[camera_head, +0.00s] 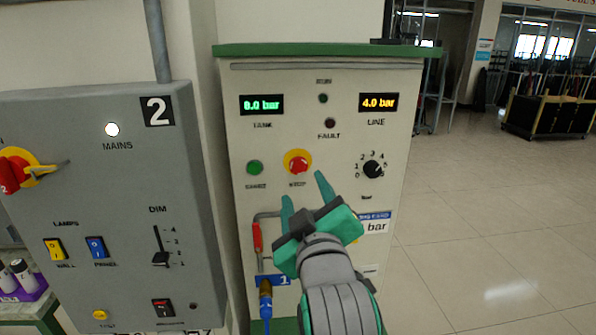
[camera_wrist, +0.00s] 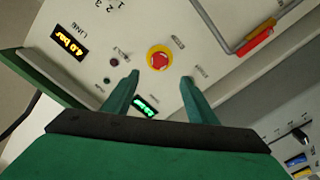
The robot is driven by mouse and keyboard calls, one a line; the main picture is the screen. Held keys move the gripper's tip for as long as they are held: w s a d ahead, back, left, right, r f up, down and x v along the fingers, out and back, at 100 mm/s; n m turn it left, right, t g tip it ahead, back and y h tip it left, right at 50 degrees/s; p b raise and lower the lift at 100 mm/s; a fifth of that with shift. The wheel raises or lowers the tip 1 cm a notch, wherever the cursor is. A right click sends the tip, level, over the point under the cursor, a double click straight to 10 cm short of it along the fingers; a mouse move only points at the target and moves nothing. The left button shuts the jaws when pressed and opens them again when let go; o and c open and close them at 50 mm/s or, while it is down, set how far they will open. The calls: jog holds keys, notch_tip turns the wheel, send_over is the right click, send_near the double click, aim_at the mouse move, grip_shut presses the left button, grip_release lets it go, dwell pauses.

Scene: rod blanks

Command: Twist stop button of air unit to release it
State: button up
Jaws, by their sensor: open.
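The air unit (camera_head: 325,105) is a pale cabinet with a green top. Its red stop button (camera_head: 298,165) on a yellow round base sits at the middle of the panel, above the STOP label. The stop button also shows in the wrist view (camera_wrist: 159,60), beyond the fingertips. My gripper (camera_head: 304,187) is open and empty, with its green fingers pointing at the panel just below and to the right of the button. In the wrist view my gripper (camera_wrist: 158,76) has one finger on each side of the button's line, apart from it.
A green button (camera_head: 254,168) is left of the stop button and a black selector knob (camera_head: 373,169) is right. A red-handled lever (camera_head: 257,237) sits lower left. A grey mains box (camera_head: 110,210) stands left. Open floor (camera_head: 500,230) lies right.

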aim_at(298, 167)
jog(key=w, duration=0.3)
jog(key=w+a, duration=0.1)
jog(key=w, duration=0.6)
jog(key=shift+w+a, duration=0.1)
jog(key=shift+a, duration=0.3)
jog(key=shift+c, duration=0.6)
